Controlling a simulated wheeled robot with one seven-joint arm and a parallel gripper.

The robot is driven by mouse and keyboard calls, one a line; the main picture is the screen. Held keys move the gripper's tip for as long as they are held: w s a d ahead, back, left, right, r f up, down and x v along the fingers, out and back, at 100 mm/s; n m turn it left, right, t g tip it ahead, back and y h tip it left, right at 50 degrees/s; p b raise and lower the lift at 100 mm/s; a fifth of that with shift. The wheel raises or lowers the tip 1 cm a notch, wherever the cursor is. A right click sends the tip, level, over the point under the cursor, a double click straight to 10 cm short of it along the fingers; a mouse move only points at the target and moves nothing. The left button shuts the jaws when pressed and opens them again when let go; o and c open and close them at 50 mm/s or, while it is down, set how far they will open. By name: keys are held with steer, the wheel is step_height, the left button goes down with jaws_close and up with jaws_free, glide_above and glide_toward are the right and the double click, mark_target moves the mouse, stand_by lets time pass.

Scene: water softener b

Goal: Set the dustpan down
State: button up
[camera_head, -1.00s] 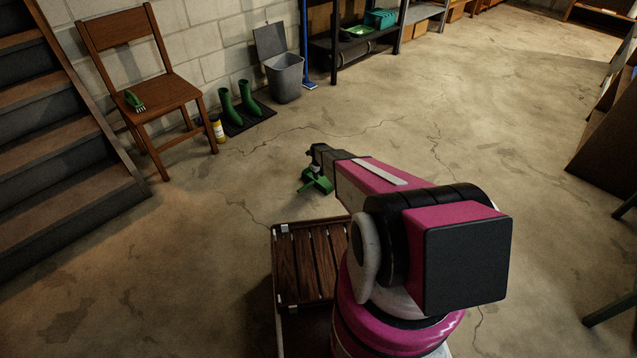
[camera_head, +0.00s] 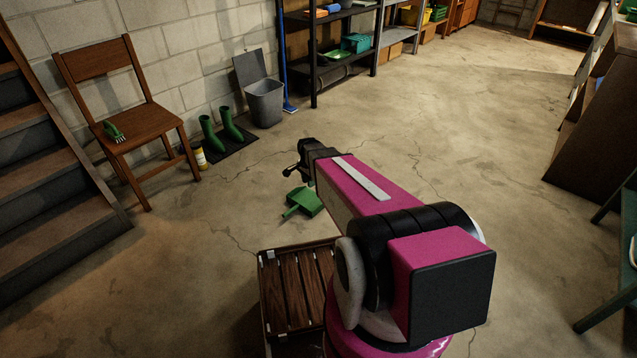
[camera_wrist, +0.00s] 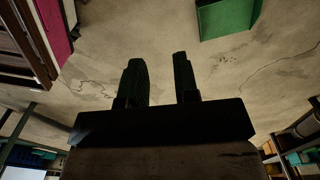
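The green dustpan (camera_head: 307,200) lies on the concrete floor just beyond my slatted wooden deck, its handle pointing down-left. In the wrist view part of the green dustpan (camera_wrist: 226,18) shows at the top edge, apart from my fingers. My gripper (camera_head: 290,172) is up and to the left of the dustpan in the head view, and does not appear to touch it. In the wrist view my gripper (camera_wrist: 160,72) has its two dark fingers spread with only floor between them. It is open and empty.
A wooden chair (camera_head: 145,120) holds a small green tool (camera_head: 113,132). Shelves (camera_head: 345,45) line the wall; stairs (camera_head: 50,190) are at left. Open floor spreads right.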

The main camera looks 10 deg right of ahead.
steer(key=s+r+n, duration=1.2)
steer(key=s+r, duration=0.3)
steer(key=s, duration=0.3)
steer(key=shift+r+n, duration=0.15)
steer(key=shift+n, duration=0.15)
